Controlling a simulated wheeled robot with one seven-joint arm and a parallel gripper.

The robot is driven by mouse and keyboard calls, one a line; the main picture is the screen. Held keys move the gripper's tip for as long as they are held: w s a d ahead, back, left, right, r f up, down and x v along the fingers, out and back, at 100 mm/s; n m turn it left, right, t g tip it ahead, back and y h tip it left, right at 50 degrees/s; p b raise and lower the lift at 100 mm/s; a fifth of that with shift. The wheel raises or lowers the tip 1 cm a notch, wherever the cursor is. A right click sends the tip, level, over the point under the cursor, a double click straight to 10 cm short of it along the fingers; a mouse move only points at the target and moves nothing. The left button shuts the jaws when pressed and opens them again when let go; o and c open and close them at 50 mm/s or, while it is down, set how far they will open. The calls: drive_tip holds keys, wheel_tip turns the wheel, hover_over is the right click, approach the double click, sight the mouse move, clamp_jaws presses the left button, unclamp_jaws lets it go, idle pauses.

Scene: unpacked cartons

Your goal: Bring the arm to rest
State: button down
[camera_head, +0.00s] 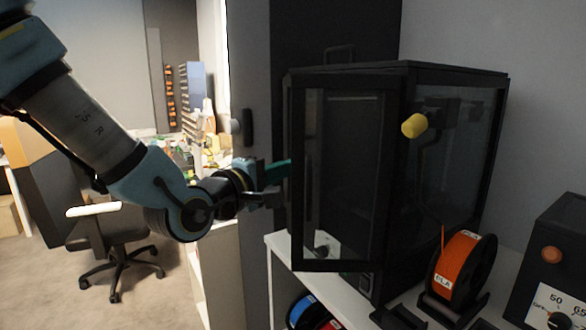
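My arm reaches in from the upper left. My gripper (278,182) is at the left edge of a black-framed glass door (345,267) on a dark enclosure (455,76). A green-teal piece shows at the gripper's end; I cannot tell whether it is a finger or a held thing. The fingertips are small and dark against the door, so their opening is unclear. I cannot tell if the gripper touches the door.
The enclosure stands on a white shelf (285,246). An orange spool (457,272) on a holder and a dark control box (560,240) stand to its right. More spools (303,310) lie below. An office chair (120,225) and a cluttered desk stand behind my arm. Floor at left is clear.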

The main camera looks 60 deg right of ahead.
drive_tip(key=w+a, duration=0.1)
drive_tip(key=a, duration=0.7)
drive_tip(key=shift+w+b, duration=0.15)
drive_tip(key=shift+b, duration=0.2)
drive_tip(key=shift+f, duration=0.1)
drive_tip(key=w+a+f+t+y, duration=0.4)
drive_tip(key=w+a+f+y, duration=0.25)
drive_tip(key=w+a, duration=0.5)
drive_tip(key=w+a+f+t+y, duration=0.45)
drive_tip(key=w+a+f, duration=0.4)
drive_tip(key=w, duration=0.65)
drive_tip(key=w+a+f+g+y, duration=0.1)
drive_tip(key=a+y, duration=0.2)
drive_tip(key=a, duration=0.6)
drive_tip(key=w+a+f+g+y, duration=0.1)
drive_tip(key=a+f+y, duration=0.1)
drive_tip(key=a, duration=0.7)
drive_tip(key=s+a+g+y, duration=0.1)
drive_tip(key=s+a+g, duration=0.2)
drive_tip(key=a, duration=0.7)
drive_tip(key=s, duration=0.2)
drive_tip(key=shift+s+a+f+y, duration=0.25)
drive_tip(key=shift+s+y, duration=0.1)
drive_tip(key=shift+y, duration=0.05)
drive_tip(key=shift+w+d, duration=0.1)
